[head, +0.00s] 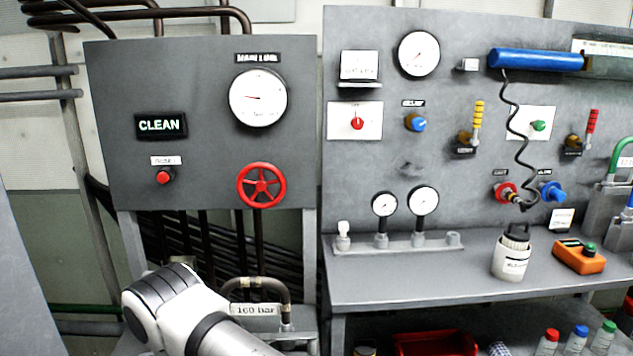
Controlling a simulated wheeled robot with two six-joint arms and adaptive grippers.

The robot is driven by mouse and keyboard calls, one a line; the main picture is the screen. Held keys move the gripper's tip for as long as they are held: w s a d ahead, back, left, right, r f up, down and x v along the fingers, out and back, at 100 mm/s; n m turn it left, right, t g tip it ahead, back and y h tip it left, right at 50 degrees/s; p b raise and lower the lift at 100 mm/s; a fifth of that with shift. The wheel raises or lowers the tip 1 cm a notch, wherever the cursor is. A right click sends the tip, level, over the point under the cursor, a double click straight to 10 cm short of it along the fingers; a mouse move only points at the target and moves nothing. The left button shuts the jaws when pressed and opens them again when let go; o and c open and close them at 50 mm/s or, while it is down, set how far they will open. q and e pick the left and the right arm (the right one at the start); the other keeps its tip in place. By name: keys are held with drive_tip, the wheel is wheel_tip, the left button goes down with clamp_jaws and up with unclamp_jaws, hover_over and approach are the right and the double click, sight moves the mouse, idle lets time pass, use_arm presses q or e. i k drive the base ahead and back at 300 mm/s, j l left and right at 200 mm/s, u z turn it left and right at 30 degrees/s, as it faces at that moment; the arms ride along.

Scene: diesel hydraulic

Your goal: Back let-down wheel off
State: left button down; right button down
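The red handwheel (262,185) sits on the lower right of the grey panel at left, below a round white gauge (258,97). The wheel has several spokes, and nothing touches it in this view. The gauge needle points to the left. A white and dark grey link of one of my arms shows at the bottom, below the panel. Neither gripper is in view, so I cannot see whether they are open or shut.
A lit CLEAN sign (161,125) and a red button (163,177) are left of the wheel. Pipes and a "160 bar" label (255,309) lie below. The right bench (400,285) holds a gauge rail (398,243), a white container (511,258) and an orange device (580,257).

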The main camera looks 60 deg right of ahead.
sight(261, 185)
drive_tip(key=z, duration=0.4)
drive_tip(key=j+z, duration=0.1)
drive_tip(key=z, duration=0.7)
drive_tip(key=j+z, duration=0.1)
drive_tip(key=z, duration=0.3)
drive_tip(key=i+l+u, duration=0.2)
drive_tip(key=l, duration=0.25)
drive_tip(key=l+u, duration=0.2)
drive_tip(key=l, duration=0.3)
